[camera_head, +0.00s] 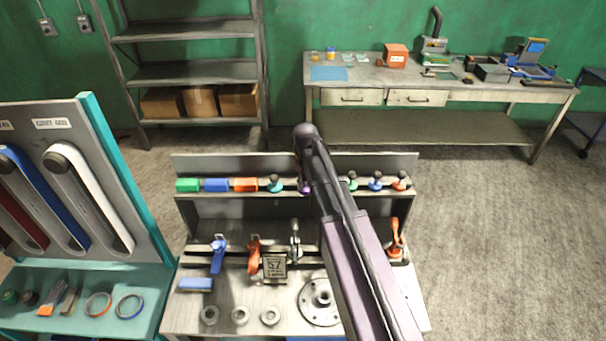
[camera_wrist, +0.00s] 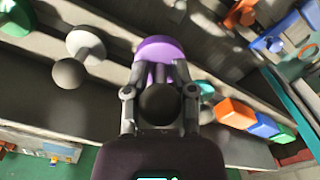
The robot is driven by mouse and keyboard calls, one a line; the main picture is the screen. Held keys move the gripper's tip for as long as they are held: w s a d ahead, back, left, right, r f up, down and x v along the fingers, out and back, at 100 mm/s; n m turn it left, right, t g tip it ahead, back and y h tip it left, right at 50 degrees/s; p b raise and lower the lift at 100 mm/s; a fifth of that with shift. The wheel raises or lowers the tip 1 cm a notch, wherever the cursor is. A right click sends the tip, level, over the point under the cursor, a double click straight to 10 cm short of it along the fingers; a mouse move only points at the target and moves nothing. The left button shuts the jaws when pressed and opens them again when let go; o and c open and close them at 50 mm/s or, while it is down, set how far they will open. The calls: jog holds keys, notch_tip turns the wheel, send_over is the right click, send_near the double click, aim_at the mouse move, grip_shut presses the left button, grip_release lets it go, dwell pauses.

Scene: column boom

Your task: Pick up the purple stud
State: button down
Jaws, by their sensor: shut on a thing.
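The purple stud (camera_wrist: 158,48) has a purple flanged body and a dark ball knob in the wrist view. My gripper (camera_wrist: 160,98) is shut on it, with a finger on either side of the knob. The stud appears at or just above the shelf; I cannot tell whether it touches. In the head view only a small purple patch (camera_head: 305,190) shows beside my arm, which hides the rest of the stud and the gripper.
A white stud (camera_wrist: 86,45) stands close by in the wrist view. Teal (camera_head: 275,184), green (camera_head: 351,182), blue (camera_head: 375,183) and orange (camera_head: 400,183) studs share the upper shelf with coloured blocks (camera_head: 216,185). Clamps and a round flange (camera_head: 320,308) occupy the lower bench.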

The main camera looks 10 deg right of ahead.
jog(key=s+r, duration=0.1)
jog(key=s, duration=0.9)
jog(key=shift+s+d+p, duration=0.35)
jog(key=shift+s+p, duration=0.05)
notch_tip(320, 180, down, 11)
jog(key=b, duration=1.1)
jog(key=shift+r, duration=0.1)
